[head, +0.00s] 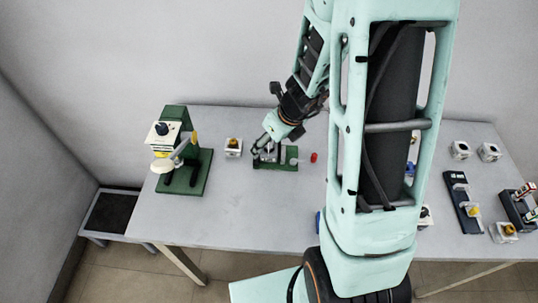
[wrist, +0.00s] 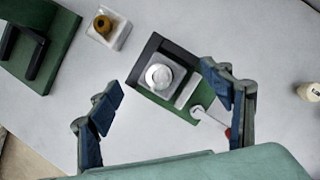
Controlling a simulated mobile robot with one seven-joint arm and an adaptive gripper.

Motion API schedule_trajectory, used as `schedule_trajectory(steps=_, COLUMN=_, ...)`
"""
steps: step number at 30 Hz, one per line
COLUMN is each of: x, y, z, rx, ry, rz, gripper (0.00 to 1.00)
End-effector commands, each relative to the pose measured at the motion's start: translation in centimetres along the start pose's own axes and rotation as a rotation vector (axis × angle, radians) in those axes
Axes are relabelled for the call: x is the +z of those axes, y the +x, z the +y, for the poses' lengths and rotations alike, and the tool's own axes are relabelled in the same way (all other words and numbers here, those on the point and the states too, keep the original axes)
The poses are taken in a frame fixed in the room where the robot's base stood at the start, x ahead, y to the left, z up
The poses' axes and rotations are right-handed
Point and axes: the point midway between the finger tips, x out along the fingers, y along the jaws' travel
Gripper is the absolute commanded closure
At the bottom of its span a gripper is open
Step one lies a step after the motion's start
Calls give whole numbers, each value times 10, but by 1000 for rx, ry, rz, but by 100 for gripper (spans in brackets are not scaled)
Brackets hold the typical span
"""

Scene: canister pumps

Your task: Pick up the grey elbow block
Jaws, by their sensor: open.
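A grey block with a round silver top (wrist: 158,76), apparently the grey elbow block, sits on a small green board (wrist: 150,97) with a dark edge. In the head view the green board (head: 289,167) lies on the table and my gripper partly hides what is on it. My gripper (head: 266,148) is over the board there. In the wrist view my gripper (wrist: 166,104) is open, its blue-padded fingers wide apart. The block appears beyond the fingertips, between their lines, with nothing held. I cannot tell the height gap.
A white block with an amber knob (head: 233,147) stands left of the board, and a green-based pump stand (head: 186,184) further left. A red piece (head: 314,157) lies just right of the board. Dark trays (head: 461,196) stand far right. The front-left table is clear.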

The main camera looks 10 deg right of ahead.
Motion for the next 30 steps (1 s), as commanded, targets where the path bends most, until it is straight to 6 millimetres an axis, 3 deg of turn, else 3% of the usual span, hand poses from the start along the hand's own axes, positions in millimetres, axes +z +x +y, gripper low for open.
schedule_trajectory(steps=1, x=-2, y=12, z=0, rx=1, ry=0, rz=1, gripper=27)
schedule_trajectory(steps=4, x=-1, y=22, z=0, rx=1, ry=0, rz=0, gripper=27)
schedule_trajectory(steps=13, x=0, y=24, z=0, rx=0, ry=-1, rz=-1, gripper=27)
schedule_trajectory(steps=26, x=0, y=23, z=0, rx=0, ry=-1, rz=0, gripper=74)
schedule_trajectory(steps=30, x=0, y=23, z=0, rx=-1, ry=-1, rz=-1, gripper=76)
